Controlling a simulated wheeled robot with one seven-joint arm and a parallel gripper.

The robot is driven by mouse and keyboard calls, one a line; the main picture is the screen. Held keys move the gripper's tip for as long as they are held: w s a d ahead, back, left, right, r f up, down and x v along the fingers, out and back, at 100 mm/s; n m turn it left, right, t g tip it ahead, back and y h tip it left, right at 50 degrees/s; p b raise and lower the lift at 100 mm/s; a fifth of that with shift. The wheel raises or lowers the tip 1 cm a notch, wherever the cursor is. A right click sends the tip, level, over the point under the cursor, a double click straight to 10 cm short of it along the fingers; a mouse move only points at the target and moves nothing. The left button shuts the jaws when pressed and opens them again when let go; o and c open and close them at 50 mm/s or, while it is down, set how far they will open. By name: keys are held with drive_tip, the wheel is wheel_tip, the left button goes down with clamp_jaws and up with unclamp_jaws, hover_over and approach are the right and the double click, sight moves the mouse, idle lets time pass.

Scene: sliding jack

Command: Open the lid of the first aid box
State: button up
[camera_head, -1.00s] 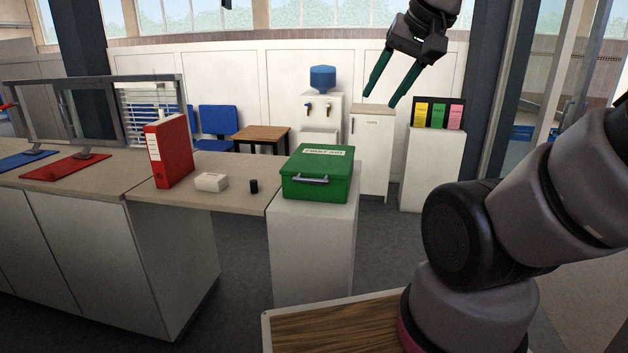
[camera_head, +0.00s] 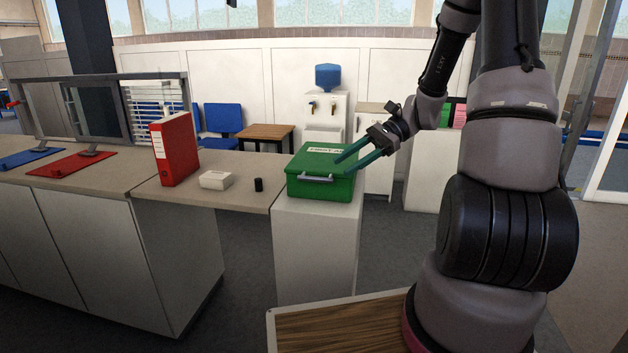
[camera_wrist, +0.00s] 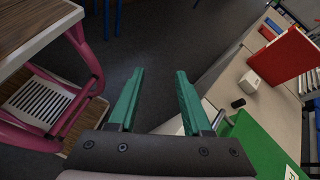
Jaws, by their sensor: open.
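The green first aid box (camera_head: 318,187) stands on a white pedestal at the end of the counter, its lid shut. A white label lies on the lid, and a grey handle (camera_head: 316,178) is on the front. My gripper (camera_head: 342,166) is open and empty, with green fingers pointing left at the box's right front side. In the head view the fingers overlap the lid's right edge; I cannot tell whether they touch it. In the wrist view, the open fingers (camera_wrist: 158,90) point over the floor, and part of the box (camera_wrist: 255,145) shows at lower right.
The white pedestal (camera_head: 315,250) is narrow.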

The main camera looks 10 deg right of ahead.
sight(314, 179)
drive_tip(key=w+d+f+m+t+y, duration=0.75)
drive_tip(key=w+f+m+t, duration=0.25)
drive_tip(key=f+m+t, duration=0.35)
drive_tip(key=shift+m+g, duration=0.25)
drive_tip(key=shift+m, duration=0.1)
drive_tip(key=w+a, duration=0.2)
drive_tip(key=a, duration=0.2)
drive_tip(key=w+a+r, duration=0.1)
drive_tip(key=w+a, duration=0.1)
drive_tip(key=a, duration=0.2)
drive_tip(key=w+a, duration=0.2)
drive_tip(key=a, duration=0.2)
drive_tip(key=shift+w+r, duration=0.2)
drive_tip(key=shift+r, duration=0.05)
drive_tip(key=shift+w+a+r, duration=0.15)
drive_tip(key=shift+w+a, duration=0.1)
drive_tip(key=shift+a, duration=0.2)
clamp_jaws()
